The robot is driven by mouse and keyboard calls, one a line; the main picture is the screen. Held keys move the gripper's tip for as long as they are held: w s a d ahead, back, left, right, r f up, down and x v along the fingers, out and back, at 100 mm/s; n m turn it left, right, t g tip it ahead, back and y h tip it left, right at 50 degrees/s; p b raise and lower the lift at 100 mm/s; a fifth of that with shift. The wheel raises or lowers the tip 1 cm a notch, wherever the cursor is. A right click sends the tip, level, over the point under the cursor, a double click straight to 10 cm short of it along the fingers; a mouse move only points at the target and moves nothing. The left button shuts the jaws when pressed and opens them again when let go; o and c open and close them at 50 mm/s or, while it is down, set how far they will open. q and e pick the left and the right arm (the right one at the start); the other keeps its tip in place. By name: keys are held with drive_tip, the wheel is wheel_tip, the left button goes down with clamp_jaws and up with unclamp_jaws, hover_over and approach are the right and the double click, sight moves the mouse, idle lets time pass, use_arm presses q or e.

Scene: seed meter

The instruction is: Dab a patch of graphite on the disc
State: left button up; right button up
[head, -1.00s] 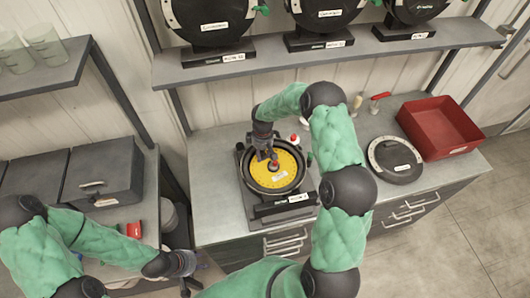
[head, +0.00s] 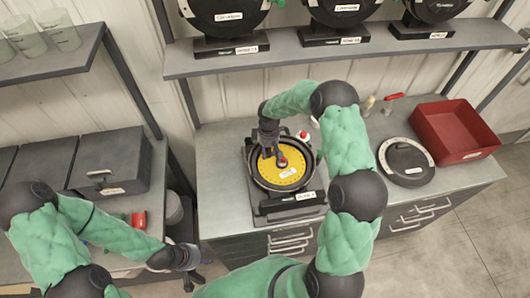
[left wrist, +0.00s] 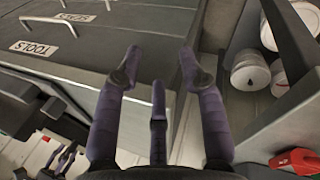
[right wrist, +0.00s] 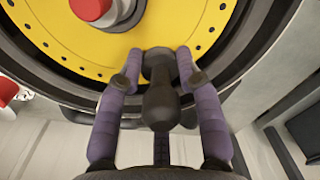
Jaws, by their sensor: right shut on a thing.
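The yellow disc (head: 292,178) sits in the round black seed meter housing on the bench. It has a ring of small holes, a white label and a red hub knob (right wrist: 90,8). My right gripper (head: 268,152) is over the disc's rim at its back left. In the right wrist view its fingers are closed around a dark, pear-shaped tool (right wrist: 160,105), whose rounded end is at the disc's edge. I cannot tell whether it touches the disc. No graphite patch is distinguishable. My left gripper (left wrist: 158,70) is open and empty beside the grey tool boxes.
A round black lid (head: 405,160) and a red bin (head: 455,135) stand on the bench to the right. A small white bottle with a red top (head: 303,137) is behind the meter. More meters stand on the shelf (head: 290,62) above. Grey tool boxes (head: 110,160) are at left.

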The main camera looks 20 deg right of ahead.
sight(285, 148)
drive_tip(key=shift+w+d+f+b, duration=0.1)
drive_tip(key=shift+d+b, duration=0.35)
drive_tip(key=shift+d, duration=1.55)
drive_tip(key=shift+w+d+f+b, duration=0.1)
drive_tip(key=shift+d+b, duration=0.35)
drive_tip(key=shift+d, duration=1.55)
drive_tip(key=shift+s+a+b, duration=0.2)
drive_tip(key=shift+a+b, duration=0.9)
drive_tip(key=shift+a, duration=3.75)
drive_tip(key=shift+r+p, duration=1.6)
drive_tip(key=shift+r, duration=1.4)
wheel_tip(285, 148, up, 3)
drive_tip(key=shift+p, duration=0.85)
